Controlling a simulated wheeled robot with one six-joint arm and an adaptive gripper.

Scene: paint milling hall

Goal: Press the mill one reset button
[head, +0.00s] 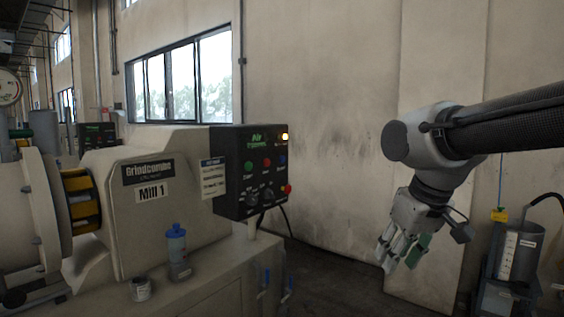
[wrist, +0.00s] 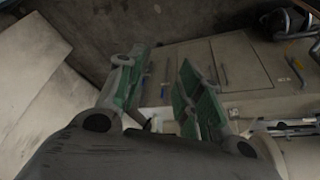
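The black control box (head: 250,180) is mounted at the right end of the machine labelled Mill 1 (head: 150,194). Its front carries a green button (head: 248,165), a red button (head: 267,162) and a blue button (head: 282,160), with dark knobs below. A red knob (head: 287,189) sticks out at its lower right, and a lit amber lamp (head: 284,137) is at its top right. The small button labels are unreadable. My gripper (head: 400,262) hangs well to the right of the box, pointing down. In the wrist view its green-padded fingers (wrist: 163,65) are apart with nothing held.
A blue-capped bottle (head: 177,250) and a small tin (head: 140,289) stand on the mill's ledge. A cable hangs below the box. Grey equipment with a clear gauge (head: 509,257) stands at the right. Open space and bare wall lie between box and gripper.

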